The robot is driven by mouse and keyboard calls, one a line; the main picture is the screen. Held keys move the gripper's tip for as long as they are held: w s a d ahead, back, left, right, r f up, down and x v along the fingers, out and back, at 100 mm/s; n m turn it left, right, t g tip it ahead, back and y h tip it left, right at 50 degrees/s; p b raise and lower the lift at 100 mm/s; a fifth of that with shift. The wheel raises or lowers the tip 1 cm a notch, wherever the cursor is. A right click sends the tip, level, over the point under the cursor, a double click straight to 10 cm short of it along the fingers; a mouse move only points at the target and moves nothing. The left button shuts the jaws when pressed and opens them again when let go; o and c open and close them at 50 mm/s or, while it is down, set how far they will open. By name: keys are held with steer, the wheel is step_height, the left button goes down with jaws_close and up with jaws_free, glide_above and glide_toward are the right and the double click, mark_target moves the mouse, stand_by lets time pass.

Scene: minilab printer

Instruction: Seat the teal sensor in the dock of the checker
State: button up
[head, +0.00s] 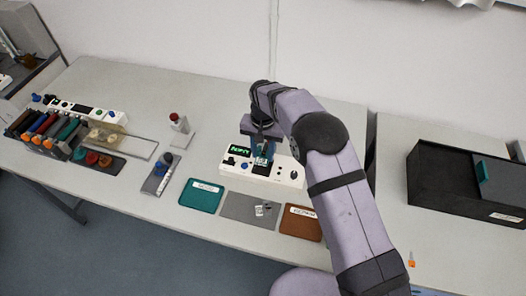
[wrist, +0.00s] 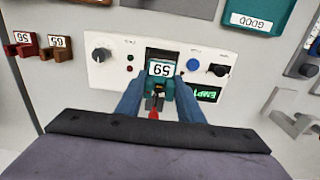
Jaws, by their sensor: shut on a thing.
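The checker is a white box (head: 235,166) in mid-table, with knobs, buttons and a lit green display that seems to read EMPTY in the wrist view (wrist: 208,94). My gripper (head: 262,148) is over its middle, pointing down. In the wrist view, my gripper's blue fingers (wrist: 159,95) are shut on the teal sensor (wrist: 160,88), which has a white number label. The sensor is lined up with the dark dock (wrist: 161,54) of the checker (wrist: 101,70). Whether it touches the dock floor or hovers just above cannot be told.
A teal tray (head: 201,186) marked GOOD, a grey mat (head: 237,207) and a brown tray (head: 300,226) lie in front of the checker. Two reddish-brown labelled blocks (wrist: 42,46) stand beside it. A rack of coloured modules (head: 45,130) is at left, a black bin (head: 450,185) at right.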

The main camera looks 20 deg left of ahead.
mark_target(263, 156)
steer(key=shift+f, duration=0.1)
stand_by(0.3)
steer(key=shift+f+b, duration=0.85)
steer(key=shift+f, duration=0.3)
steer(key=shift+f, duration=0.1)
steer(key=shift+f+b, duration=0.55)
steer(key=shift+f, duration=0.15)
steer(key=o, duration=1.1)
steer(key=shift+o, duration=0.2)
steer(key=shift+r, duration=0.15)
steer(key=shift+r+p, duration=2.9)
steer(key=shift+r, duration=1.5)
